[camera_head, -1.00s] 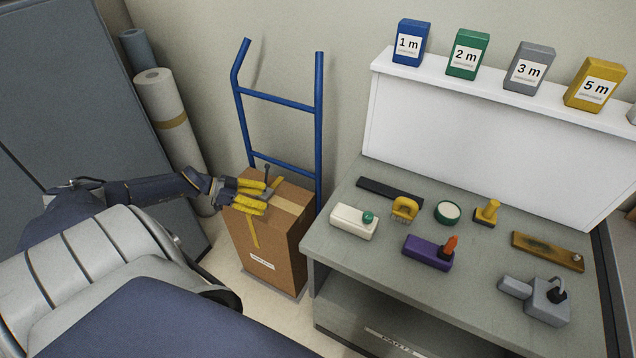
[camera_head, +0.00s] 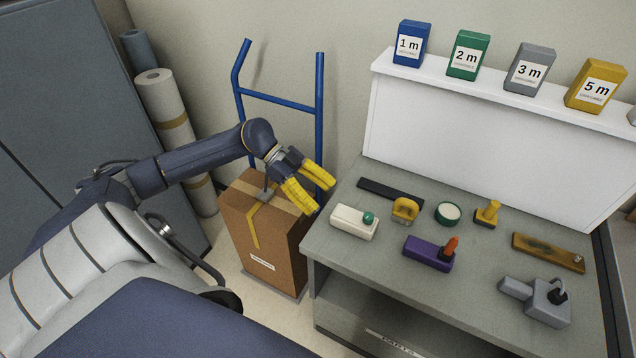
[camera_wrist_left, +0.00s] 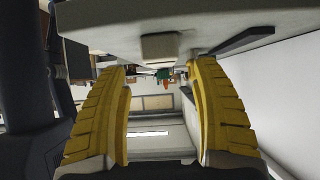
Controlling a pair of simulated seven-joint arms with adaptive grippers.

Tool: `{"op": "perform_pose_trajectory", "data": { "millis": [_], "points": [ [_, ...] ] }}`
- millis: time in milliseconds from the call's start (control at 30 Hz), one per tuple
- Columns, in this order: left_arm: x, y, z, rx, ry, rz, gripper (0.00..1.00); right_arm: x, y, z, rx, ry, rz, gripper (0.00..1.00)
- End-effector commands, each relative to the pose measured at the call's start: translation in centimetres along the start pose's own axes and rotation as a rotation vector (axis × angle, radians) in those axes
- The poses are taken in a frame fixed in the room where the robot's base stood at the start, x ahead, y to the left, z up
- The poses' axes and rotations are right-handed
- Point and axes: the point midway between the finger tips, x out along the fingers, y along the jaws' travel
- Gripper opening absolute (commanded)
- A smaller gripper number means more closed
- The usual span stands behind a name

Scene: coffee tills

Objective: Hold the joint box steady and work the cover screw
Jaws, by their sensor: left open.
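No part is labelled as the joint box, and I cannot tell for sure which it is. On the grey bench in the head view lie a cream block with a green knob (camera_head: 353,222), a purple block with an orange-red knob (camera_head: 427,253) and a grey box with a black knob (camera_head: 548,303). My left gripper (camera_head: 323,197) has yellow fingers, spread and empty, just left of the bench edge and short of the cream block. In the left wrist view, a cream block (camera_wrist_left: 160,48) shows ahead of the open fingers. My right gripper is not seen.
A cardboard box (camera_head: 265,245) and blue hand truck (camera_head: 319,120) stand left.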

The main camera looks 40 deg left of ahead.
Motion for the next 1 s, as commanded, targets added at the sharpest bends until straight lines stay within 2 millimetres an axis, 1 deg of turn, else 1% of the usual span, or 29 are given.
{"op": "perform_pose_trajectory", "data": {
  "millis": [400, 600, 800, 900, 933, 1000],
  "points": [
    [4.4, 0.0, -0.1, 0.0, 0.002, -0.001, 0.65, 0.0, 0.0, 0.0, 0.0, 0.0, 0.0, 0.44],
    [6.1, 0.0, 0.0, 0.0, 0.001, -0.001, 0.65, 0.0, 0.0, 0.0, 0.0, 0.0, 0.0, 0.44],
    [7.2, 0.0, 0.0, 0.001, 0.001, 0.0, 0.65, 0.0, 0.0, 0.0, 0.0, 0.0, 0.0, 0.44],
    [7.4, 0.0, 0.0, 0.001, 0.0, -0.001, 0.65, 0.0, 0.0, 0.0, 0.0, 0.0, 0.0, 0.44],
    [7.4, -0.1, 0.0, 0.001, 0.0, -0.001, 0.67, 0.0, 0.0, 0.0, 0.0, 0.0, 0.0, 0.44],
    [7.4, 0.0, 0.0, 0.001, 0.0, -0.001, 0.59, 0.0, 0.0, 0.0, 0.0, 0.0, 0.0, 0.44]
  ]
}}
